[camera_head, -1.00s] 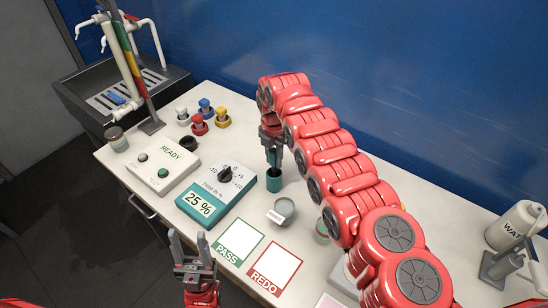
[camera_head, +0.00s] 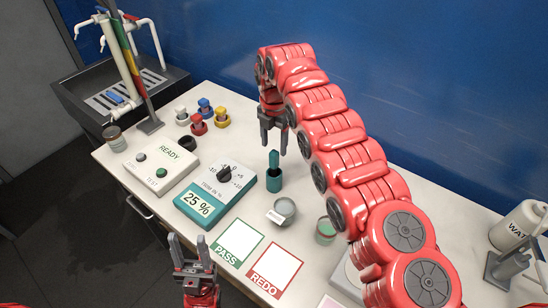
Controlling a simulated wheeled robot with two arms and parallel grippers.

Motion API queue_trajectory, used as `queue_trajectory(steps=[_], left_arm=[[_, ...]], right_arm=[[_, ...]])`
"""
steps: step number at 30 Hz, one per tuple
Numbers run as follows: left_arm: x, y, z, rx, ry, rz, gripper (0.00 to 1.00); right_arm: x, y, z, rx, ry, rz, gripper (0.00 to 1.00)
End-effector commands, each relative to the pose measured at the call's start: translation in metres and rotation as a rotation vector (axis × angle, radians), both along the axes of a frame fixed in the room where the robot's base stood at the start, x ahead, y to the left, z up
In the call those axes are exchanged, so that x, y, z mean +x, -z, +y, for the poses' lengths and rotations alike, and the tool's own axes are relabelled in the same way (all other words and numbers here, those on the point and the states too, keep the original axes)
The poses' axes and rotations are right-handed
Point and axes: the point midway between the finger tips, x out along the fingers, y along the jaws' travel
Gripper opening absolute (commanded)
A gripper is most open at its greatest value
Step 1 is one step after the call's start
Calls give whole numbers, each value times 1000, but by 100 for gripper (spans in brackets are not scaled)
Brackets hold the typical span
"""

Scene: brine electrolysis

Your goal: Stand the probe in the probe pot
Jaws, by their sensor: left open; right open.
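The probe (camera_head: 273,161) is a dark teal stick standing upright in the teal probe pot (camera_head: 274,183), on the bench just right of the trim box. Its lower end is hidden inside the pot. My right gripper (camera_head: 273,145) is open and empty above and behind the probe, pointing down, apart from it as far as I can see. My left gripper (camera_head: 190,243) is open and empty at the front edge of the bench, left of the PASS card.
The trim box (camera_head: 217,190) reads 25 %. The READY tester (camera_head: 162,166) stands left of it. PASS (camera_head: 237,242) and REDO (camera_head: 275,270) cards lie in front. Coloured plugs (camera_head: 199,124) stand at the back left.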

Motion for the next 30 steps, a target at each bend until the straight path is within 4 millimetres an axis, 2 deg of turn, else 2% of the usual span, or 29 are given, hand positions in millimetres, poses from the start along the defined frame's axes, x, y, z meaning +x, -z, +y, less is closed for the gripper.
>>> queue_trajectory(steps=[3, 4, 6, 12, 18, 30], left_arm=[[0, 4, 0, 0, 0, 0, 50], [0, -10, 0, 0, 0, 0, 50], [0, -27, 0, 0, 0, -1, 50], [0, -61, 0, 0, 0, 0, 50], [0, -75, 0, 0, 0, 0, 50], [0, -76, 0, 0, 0, 0, 50]], right_arm=[[1, -30, 3, 1, -2, -7, 67], [0, -46, 3, 1, -2, -5, 67], [0, -66, 3, 3, -2, -3, 67], [0, -99, 0, -1, 0, -2, 67], [0, -113, 0, -1, 0, -2, 67], [1, -114, -1, 0, 0, -2, 67]])
